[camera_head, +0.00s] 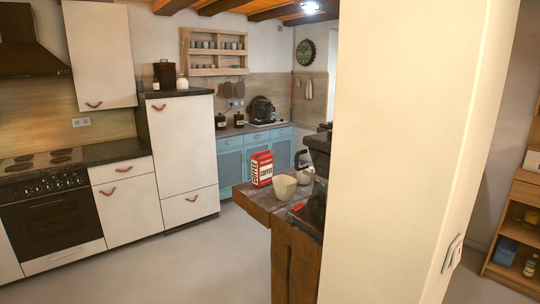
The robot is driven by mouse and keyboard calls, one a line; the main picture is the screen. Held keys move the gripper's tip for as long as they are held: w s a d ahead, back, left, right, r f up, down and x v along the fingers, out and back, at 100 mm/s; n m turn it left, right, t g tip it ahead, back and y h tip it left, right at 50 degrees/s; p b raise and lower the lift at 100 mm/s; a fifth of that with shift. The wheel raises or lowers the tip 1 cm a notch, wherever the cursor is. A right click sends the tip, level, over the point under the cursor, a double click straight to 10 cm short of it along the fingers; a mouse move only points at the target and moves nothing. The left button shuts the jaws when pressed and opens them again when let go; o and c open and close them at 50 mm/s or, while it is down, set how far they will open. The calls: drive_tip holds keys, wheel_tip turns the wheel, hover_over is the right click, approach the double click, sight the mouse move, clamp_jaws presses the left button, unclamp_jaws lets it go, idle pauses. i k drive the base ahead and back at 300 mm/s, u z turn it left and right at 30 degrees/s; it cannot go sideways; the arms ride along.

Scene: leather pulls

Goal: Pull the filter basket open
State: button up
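A dark coffee maker (318,152) stands on a wooden counter (258,200) right of centre. The white wall end hides most of it. A dark curved handle (299,159) shows on its left side. I cannot make out the filter basket or tell whether it is open or shut. A red and white coffee box (262,169) and a cream cup-like vessel (284,187) stand to its left on the same counter. My gripper is not in view.
A white wall end (410,150) stands close in front and blocks the right-centre. White cabinets (182,150) and an oven (50,215) line the left. A blue cabinet (231,165) is at the back. The grey floor (180,265) is clear at left and centre.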

sight(321, 160)
drive_tip(key=u, duration=0.45)
drive_tip(key=i, duration=1.8)
drive_tip(key=z, duration=0.45)
